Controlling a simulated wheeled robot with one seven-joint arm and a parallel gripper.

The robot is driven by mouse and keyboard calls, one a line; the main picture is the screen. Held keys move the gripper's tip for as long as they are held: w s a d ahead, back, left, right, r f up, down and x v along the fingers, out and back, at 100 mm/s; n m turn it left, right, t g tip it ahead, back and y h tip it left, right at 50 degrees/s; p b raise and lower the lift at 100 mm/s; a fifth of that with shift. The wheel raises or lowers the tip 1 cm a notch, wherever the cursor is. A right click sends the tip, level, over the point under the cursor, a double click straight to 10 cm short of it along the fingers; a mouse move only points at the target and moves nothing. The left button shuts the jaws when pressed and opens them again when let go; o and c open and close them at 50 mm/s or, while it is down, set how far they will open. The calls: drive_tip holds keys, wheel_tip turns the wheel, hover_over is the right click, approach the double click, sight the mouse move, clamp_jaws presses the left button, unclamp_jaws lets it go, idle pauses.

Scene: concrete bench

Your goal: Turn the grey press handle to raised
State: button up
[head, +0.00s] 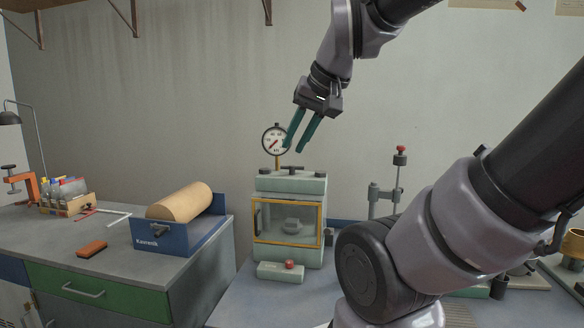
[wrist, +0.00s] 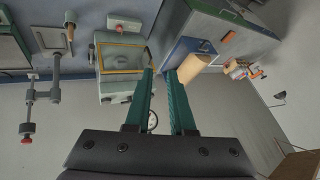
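The press (head: 291,184) is a pale grey-green box with a yellow-framed window and a round dial gauge (head: 274,140) above it. It also shows in the wrist view (wrist: 116,84). A small dark grey part (head: 329,237) sticks out at its right side, and a dark bar lies on its top. I cannot tell for sure which part is the grey handle, nor its position. My gripper (head: 295,148) has two green fingers pointing down, apart and empty, above the press by the gauge. In the wrist view the fingers (wrist: 160,73) have a clear gap between them.
A stand with a red knob (head: 400,150) rises right of the press. A small block with a red button (head: 290,264) sits in front. A blue bin (head: 183,237) holding a tan roll stands left. My arm covers the right of the head view.

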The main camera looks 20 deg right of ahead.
drive_tip(key=o, duration=0.4)
drive_tip(key=shift+w+d+r, duration=0.1)
drive_tip(key=shift+w+r, duration=0.2)
drive_tip(key=shift+w, duration=0.15)
drive_tip(key=w+d+r+m+g, duration=0.2)
drive_tip(key=w+r+m, duration=0.15)
drive_tip(key=w, duration=0.45)
drive_tip(key=m+g+h, duration=0.6)
drive_tip(key=m+h, duration=0.1)
drive_tip(key=m, duration=1)
hover_over(292, 170)
drive_tip(key=w+a, duration=0.1)
drive_tip(key=a, duration=0.2)
wheel_tip(292, 170, down, 11)
drive_tip(key=x, duration=1)
drive_tip(key=shift+w+a+f, duration=0.1)
drive_tip(key=shift+a+f, duration=0.1)
drive_tip(key=shift+a, duration=0.05)
clamp_jaws()
